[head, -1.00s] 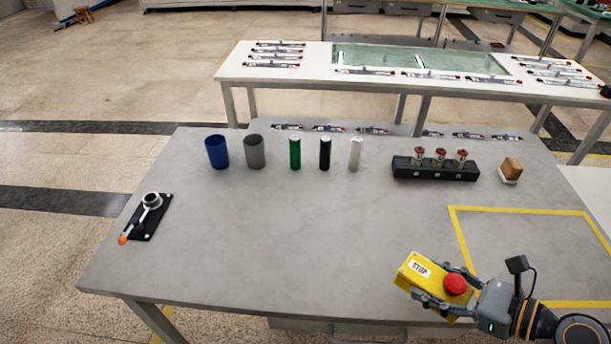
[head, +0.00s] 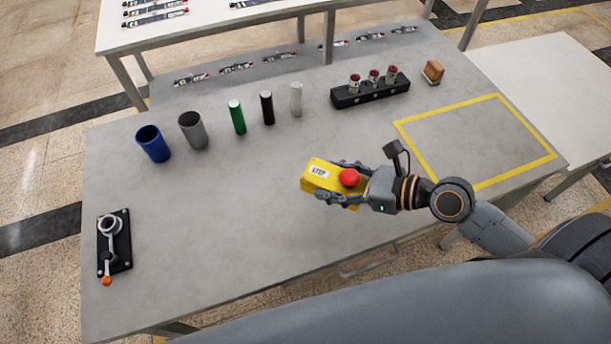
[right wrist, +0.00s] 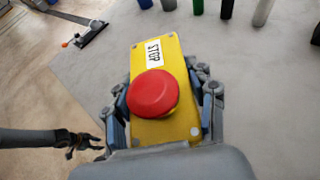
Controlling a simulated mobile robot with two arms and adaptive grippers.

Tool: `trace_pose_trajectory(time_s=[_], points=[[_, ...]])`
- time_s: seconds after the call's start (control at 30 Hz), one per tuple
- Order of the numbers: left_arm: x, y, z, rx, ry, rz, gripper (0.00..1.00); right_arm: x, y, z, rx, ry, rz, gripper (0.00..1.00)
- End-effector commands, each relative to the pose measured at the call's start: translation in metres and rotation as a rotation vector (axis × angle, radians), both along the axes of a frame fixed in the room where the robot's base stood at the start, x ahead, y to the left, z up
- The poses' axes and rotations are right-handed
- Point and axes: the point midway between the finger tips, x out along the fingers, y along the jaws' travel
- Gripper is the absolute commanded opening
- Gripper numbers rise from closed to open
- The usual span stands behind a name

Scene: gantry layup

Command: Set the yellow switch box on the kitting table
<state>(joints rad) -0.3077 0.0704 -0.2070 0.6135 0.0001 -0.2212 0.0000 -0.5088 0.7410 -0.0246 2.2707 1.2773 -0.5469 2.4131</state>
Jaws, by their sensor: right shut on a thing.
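The yellow switch box (head: 323,177) has a STOP label and a red button. My right gripper (head: 342,181) is shut on its sides and holds it over the front middle of the grey table (head: 230,220). In the right wrist view the box (right wrist: 150,62) lies between the fingers, label facing up; whether its underside touches the table is hidden. No label shows which table is the kitting table; a bare white table (head: 550,85) stands at the right. My left gripper (right wrist: 86,144) shows small in the right wrist view, its fingers apart and empty.
A blue cup (head: 153,144), a grey cup (head: 192,130) and green, black and white cylinders stand along the back. A black rack (head: 370,92), an orange-brown block (head: 433,71) and a yellow-taped area (head: 480,140) are right. A black lever plate (head: 115,245) is left.

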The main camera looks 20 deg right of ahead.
Motion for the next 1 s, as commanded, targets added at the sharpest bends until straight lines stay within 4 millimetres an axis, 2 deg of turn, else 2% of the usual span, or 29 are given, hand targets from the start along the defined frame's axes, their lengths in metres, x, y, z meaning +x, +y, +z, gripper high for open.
trace_pose_trajectory(time_s=[0.17,0.23,0.4,0.63,0.8,1.0], points=[[0.014,0.010,0.004,0.011,-0.020,0.003,0.40,0.034,0.018,-0.013,0.003,-0.005,-0.001,0.17],[0.017,0.011,-0.001,0.012,-0.026,0.004,0.40,0.043,0.023,-0.032,0.003,0.001,-0.001,0.17],[0.017,0.012,-0.005,0.013,-0.026,0.006,0.40,0.061,0.033,-0.057,0.002,-0.001,0.000,0.17],[0.014,0.012,-0.009,0.013,-0.021,0.005,0.40,0.073,0.040,-0.073,0.002,-0.001,0.000,0.17],[0.010,0.010,-0.017,0.012,-0.015,0.004,0.40,0.073,0.040,-0.100,-0.001,0.002,0.000,0.17],[0.009,0.007,-0.017,0.008,-0.013,0.003,0.40,0.074,0.040,-0.105,0.000,0.000,-0.001,0.17]])
